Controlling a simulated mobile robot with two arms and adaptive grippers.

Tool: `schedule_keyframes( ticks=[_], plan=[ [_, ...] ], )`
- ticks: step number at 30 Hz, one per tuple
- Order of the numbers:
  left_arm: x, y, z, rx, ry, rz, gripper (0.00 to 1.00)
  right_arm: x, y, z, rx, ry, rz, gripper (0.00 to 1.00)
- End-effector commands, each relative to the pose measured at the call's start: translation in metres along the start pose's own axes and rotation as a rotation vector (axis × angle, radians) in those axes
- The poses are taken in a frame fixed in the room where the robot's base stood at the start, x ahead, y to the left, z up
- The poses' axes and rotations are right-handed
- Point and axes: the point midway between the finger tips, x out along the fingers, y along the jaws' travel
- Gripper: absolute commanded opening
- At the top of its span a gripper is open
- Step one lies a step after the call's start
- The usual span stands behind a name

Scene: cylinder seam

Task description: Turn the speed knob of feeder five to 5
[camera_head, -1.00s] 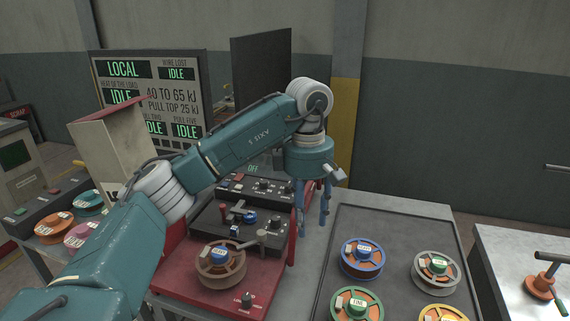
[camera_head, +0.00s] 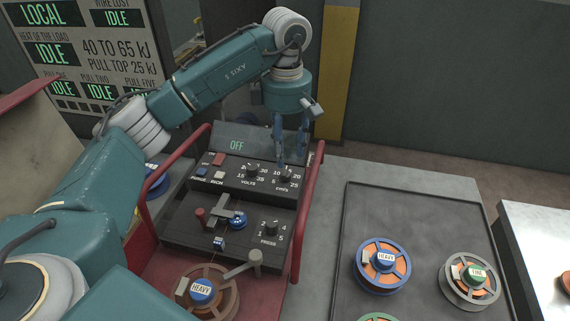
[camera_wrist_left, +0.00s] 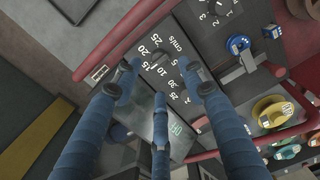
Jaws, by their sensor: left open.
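The black speed knob (camera_head: 285,178), marked cm/s, is at the right end of the upper row on the feeder's dark panel (camera_head: 180,233). My left gripper (camera_head: 290,156) is over this knob, with its blue fingers open and pointing down. In the left wrist view, the speed knob (camera_wrist_left: 158,58) lies between the two upper fingertips of the left gripper (camera_wrist_left: 158,82). I cannot tell whether the fingers touch it. Its pointer setting is too small to read. The panel's display (camera_head: 237,145) reads OFF. My right gripper is out of view.
The VOLTS knob (camera_head: 252,171) is just left of the speed knob, and the PRESS knob (camera_head: 271,228) is below. A red rail (camera_head: 303,225) runs along the panel's right side. A HEAVY spool (camera_head: 203,291) sits in front. A dark tray (camera_head: 400,207) with spools is at right.

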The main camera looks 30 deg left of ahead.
Motion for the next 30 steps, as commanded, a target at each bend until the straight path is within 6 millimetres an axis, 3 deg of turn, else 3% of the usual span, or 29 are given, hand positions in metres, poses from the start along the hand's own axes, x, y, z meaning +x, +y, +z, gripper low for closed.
schedule_keyframes(
  ticks=[6,12,23,24,30],
  plan=[
    [0.041,-0.001,-0.001,0.0,0.001,-0.005,0.41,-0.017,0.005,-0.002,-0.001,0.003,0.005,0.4],
    [0.066,0.0,0.0,-0.001,0.0,-0.002,0.41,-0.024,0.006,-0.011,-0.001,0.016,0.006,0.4],
    [0.074,0.0,0.0,0.0,0.0,0.001,0.41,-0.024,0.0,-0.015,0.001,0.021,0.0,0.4],
    [0.074,0.0,0.0,0.0,0.0,0.001,0.39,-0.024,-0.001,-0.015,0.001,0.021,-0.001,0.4],
    [0.073,0.001,0.0,-0.001,-0.001,0.003,0.0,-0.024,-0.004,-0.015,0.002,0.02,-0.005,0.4]
  ],
)
